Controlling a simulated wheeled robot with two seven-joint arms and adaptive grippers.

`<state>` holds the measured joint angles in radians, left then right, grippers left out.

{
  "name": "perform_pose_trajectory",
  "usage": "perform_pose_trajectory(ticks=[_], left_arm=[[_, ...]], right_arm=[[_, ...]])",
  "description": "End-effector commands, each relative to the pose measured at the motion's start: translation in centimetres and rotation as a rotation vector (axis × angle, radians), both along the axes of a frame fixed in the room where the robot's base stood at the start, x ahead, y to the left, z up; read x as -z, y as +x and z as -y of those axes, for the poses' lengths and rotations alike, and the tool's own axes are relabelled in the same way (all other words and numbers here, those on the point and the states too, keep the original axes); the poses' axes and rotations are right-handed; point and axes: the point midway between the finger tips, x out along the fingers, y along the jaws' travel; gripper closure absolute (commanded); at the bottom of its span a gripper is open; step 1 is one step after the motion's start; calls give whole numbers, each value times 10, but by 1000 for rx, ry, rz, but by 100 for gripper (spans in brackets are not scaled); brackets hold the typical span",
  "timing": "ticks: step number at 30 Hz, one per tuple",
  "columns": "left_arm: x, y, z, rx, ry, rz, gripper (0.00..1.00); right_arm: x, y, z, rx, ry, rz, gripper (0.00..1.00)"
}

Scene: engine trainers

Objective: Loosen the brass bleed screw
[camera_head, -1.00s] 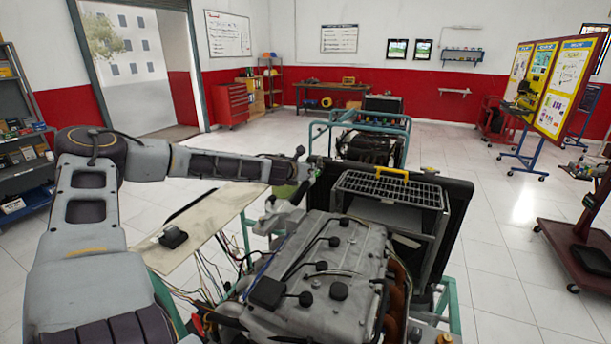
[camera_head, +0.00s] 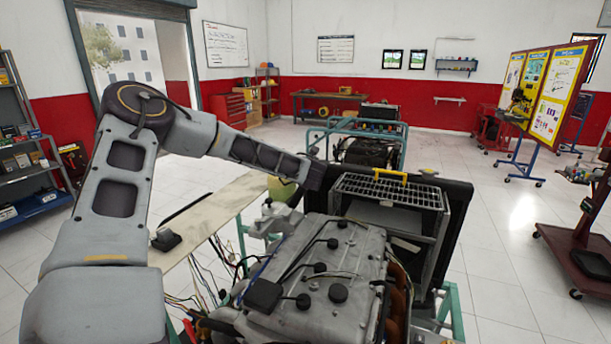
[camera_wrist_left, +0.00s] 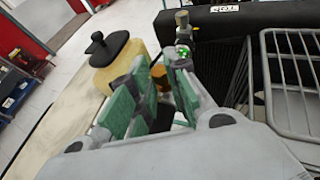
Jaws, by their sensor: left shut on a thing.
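In the left wrist view a brass-coloured piece (camera_wrist_left: 158,76), which looks like the bleed screw, stands between the green-padded fingers of my left gripper (camera_wrist_left: 160,84). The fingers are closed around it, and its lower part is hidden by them. My right gripper is in neither view.
A yellowish reservoir with a black cap (camera_wrist_left: 112,62) stands close to the left of the fingers. A wire rack (camera_head: 392,188) with a yellow handle and the dark radiator (camera_head: 458,215) stand right of the wrist. Loose wires hang beside the beige board (camera_head: 200,215).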

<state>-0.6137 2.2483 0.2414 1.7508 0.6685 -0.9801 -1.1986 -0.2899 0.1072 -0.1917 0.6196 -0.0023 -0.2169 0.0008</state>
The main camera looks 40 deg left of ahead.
Motion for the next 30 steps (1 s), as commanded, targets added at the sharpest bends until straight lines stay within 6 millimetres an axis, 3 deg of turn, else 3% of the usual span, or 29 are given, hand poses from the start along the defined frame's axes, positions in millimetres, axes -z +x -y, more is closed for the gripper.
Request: perform_pose_trajectory(ticks=[14,30], left_arm=[[0,6,5,-257,3,1,100],[-1,12,7,-524,0,3,100]], right_arm=[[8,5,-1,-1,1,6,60],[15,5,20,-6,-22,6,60]])
